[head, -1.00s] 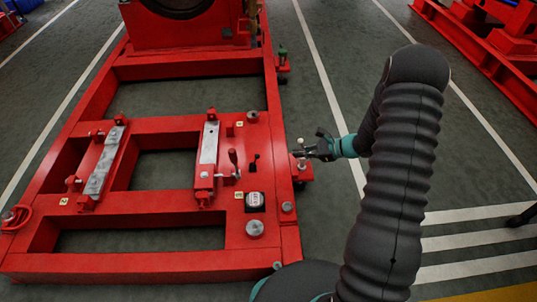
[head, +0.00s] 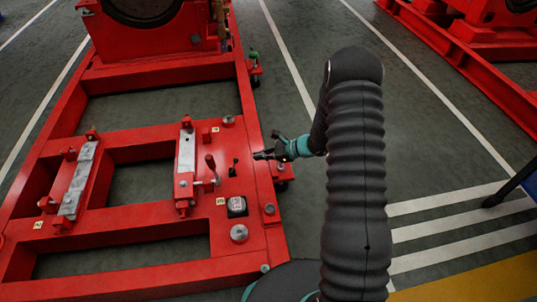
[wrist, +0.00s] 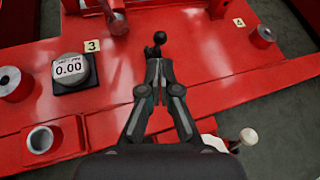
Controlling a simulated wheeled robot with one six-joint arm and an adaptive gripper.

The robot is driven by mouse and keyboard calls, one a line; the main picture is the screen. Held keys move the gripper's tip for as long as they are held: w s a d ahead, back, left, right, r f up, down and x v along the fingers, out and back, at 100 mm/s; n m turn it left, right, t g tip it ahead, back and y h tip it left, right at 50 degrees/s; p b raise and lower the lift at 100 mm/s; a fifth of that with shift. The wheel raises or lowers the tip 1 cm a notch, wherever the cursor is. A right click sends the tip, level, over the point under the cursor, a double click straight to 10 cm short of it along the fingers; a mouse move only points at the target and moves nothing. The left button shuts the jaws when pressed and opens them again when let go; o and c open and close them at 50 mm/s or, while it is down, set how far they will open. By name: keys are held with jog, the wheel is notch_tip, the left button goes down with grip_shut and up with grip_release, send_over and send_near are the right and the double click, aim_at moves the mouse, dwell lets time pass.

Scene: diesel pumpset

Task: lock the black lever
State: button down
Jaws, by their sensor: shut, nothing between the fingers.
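The black lever (head: 233,167) is a small stick with a round knob, standing on the red frame's right-hand plate in the head view. In the wrist view the black lever (wrist: 157,42) shows just beyond my fingertips, knob uppermost. My gripper (head: 258,155) is just to the right of the lever in the head view. In the wrist view my gripper (wrist: 158,66) is shut, its fingertips together and empty, pointing at the lever. The lever's foot is partly hidden behind the fingertips. I cannot tell whether they touch it.
A gauge reading 0.00 (wrist: 69,70) sits left of the lever in the wrist view, by the label 3 (wrist: 92,45). A red-handled lever (head: 211,166) stands close left of the black one. A white knob (wrist: 247,137) is at lower right.

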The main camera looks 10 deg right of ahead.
aim_at(234, 165)
jog(key=x, duration=0.6)
jog(key=shift+a+f, duration=0.1)
jog(key=shift+w+a+f, duration=0.15)
jog(key=shift+a, duration=0.1)
